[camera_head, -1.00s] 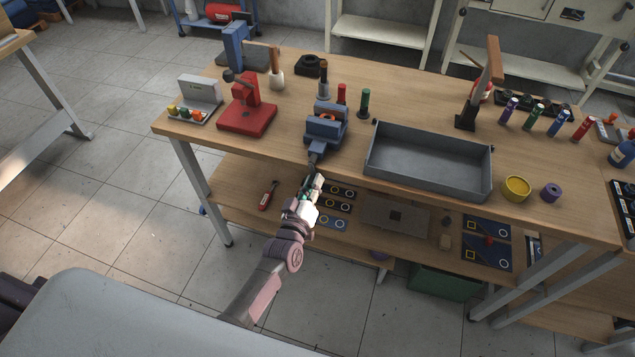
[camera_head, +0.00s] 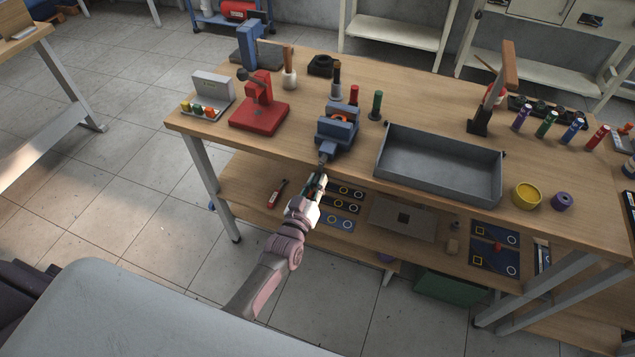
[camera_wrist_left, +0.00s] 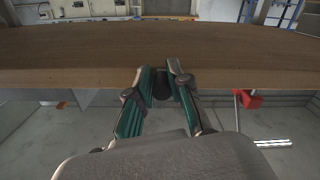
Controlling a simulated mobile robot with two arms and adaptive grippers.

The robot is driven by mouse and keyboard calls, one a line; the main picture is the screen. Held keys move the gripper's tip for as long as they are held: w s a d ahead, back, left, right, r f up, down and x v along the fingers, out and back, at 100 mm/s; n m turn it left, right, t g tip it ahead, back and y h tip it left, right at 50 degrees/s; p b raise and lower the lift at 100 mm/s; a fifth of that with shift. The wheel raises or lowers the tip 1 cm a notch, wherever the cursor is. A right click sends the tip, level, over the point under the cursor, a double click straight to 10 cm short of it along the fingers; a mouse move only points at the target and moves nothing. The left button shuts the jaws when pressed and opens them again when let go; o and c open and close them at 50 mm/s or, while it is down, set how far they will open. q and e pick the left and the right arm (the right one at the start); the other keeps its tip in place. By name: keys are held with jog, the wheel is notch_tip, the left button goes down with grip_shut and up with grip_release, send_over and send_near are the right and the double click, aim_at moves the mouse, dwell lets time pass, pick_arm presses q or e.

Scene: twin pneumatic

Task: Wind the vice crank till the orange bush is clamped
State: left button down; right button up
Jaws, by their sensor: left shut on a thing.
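The blue vice (camera_head: 337,130) stands at the front edge of the wooden bench. A little orange, seemingly the bush (camera_head: 340,117), shows between its jaws; whether the jaws touch it is too small to tell. The dark crank end (camera_head: 324,157) sticks out from the vice's front over the bench edge. My left gripper (camera_head: 319,178) is just in front of and below the vice, at the crank. In the left wrist view its fingers (camera_wrist_left: 161,80) are shut on a small dark part, seemingly the crank's handle, mostly hidden between the fingertips. My right gripper is not in view.
A grey tray (camera_head: 440,165) stands right of the vice, and a red press-like tool (camera_head: 260,108) stands to its left. Red and green pegs (camera_head: 376,104) are close behind the vice. The lower shelf (camera_head: 345,238) lies beneath my left arm.

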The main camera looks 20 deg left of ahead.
pick_arm(q)
jog(key=shift+a, duration=0.15)
jog(key=c, duration=1.1)
grip_release()
jog(key=shift+a, duration=0.1)
jog(key=shift+s, duration=0.2)
jog(key=s, duration=1.1)
jog(key=shift+s+a, duration=0.15)
jog(key=shift+s, duration=0.2)
